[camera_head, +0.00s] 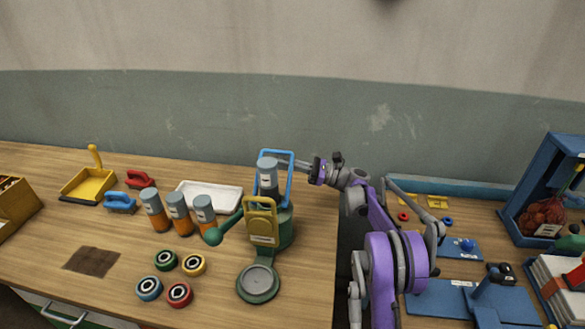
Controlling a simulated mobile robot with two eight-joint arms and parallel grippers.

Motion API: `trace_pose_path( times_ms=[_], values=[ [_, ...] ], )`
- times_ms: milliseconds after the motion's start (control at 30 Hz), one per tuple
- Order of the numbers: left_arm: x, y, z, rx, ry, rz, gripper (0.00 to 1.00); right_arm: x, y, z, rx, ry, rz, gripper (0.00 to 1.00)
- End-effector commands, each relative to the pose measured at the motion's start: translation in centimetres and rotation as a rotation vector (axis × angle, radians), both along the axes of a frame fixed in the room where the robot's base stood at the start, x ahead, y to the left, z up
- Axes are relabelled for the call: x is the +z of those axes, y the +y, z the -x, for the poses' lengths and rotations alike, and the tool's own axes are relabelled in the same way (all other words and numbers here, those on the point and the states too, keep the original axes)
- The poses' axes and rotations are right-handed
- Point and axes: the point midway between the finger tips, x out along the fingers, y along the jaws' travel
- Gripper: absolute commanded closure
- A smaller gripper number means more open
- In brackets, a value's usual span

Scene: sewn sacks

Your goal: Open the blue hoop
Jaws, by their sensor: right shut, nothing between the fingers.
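The blue hoop (292,182) stands upright at the back of a green device (284,230) near the table's right edge. A yellow hoop (262,204) with a pale label is at the device's front. A grey-capped container (267,172) shows within the blue hoop's outline. My right gripper (288,162) reaches in from the right and is shut and empty at the blue hoop's upper right side. Whether its fingers touch the hoop I cannot tell. My left gripper is not in view.
Three orange-and-grey containers (178,214) and a white tray (212,195) stand left of the device. Several coloured rings (165,261) lie in front of them. A green ball-ended handle (213,236) sticks out leftward. A blue-edged work area (440,186) lies right of my arm.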

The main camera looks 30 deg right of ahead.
Motion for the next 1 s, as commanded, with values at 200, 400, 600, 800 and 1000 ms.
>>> trace_pose_path(
  times_ms=[200,400,600,800,1000],
  values=[
    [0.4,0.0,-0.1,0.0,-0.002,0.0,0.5,1.0,0.0,0.1,0.0,0.0,0.0,1.0],
    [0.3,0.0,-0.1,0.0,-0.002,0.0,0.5,1.0,0.0,0.1,0.0,0.001,0.0,1.0],
    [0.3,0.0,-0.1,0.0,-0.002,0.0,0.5,1.6,0.3,0.5,0.0,0.001,0.001,1.0],
    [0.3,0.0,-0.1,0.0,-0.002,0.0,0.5,2.3,0.6,0.8,0.0,0.001,0.001,1.0],
    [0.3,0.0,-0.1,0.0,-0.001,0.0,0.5,2.2,0.6,0.8,0.0,0.0,0.0,1.0]
  ],
)
